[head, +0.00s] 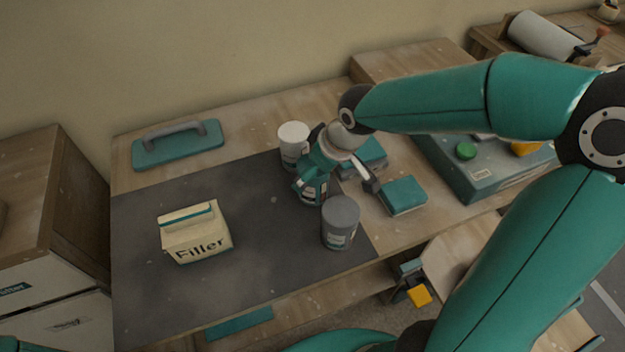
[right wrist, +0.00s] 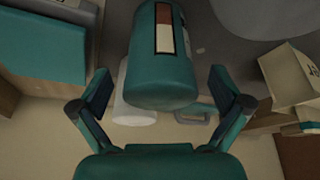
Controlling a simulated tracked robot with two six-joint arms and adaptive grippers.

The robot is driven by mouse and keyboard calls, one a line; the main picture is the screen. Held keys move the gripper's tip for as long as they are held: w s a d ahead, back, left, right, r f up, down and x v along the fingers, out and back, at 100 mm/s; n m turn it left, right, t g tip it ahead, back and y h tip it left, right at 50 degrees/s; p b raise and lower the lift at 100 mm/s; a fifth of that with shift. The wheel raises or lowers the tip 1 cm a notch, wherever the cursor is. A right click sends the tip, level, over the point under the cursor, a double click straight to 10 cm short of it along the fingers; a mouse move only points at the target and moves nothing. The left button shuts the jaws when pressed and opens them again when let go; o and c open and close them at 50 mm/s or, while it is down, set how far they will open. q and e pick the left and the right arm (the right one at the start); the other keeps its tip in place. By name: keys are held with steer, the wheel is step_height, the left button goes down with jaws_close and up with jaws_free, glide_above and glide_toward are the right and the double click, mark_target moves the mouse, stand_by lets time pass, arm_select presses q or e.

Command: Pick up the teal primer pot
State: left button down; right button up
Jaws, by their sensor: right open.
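The teal primer pot (head: 312,192) stands on the dark mat (head: 270,205), partly covered by my right gripper (head: 337,183). In the right wrist view the pot (right wrist: 162,75) shows a red and white label and lies between the two spread fingers of the gripper (right wrist: 161,82). Gaps show on both sides of the pot. My right gripper is open and holds nothing. A white pot (head: 294,140) stands just behind the teal one, and a grey pot (head: 340,225) stands in front of it, to the right. My left gripper is not in view.
A filler box (head: 197,240) stands left on the mat. A teal float (head: 178,150) lies behind it. A teal sponge (head: 404,195) and another (head: 366,156) lie right of the pots. A teal case (head: 470,180) sits farther right. The mat's middle is clear.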

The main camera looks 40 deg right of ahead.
steer(key=shift+x, duration=0.95)
steer(key=shift+c, duration=0.2)
steer(key=c, duration=1.6)
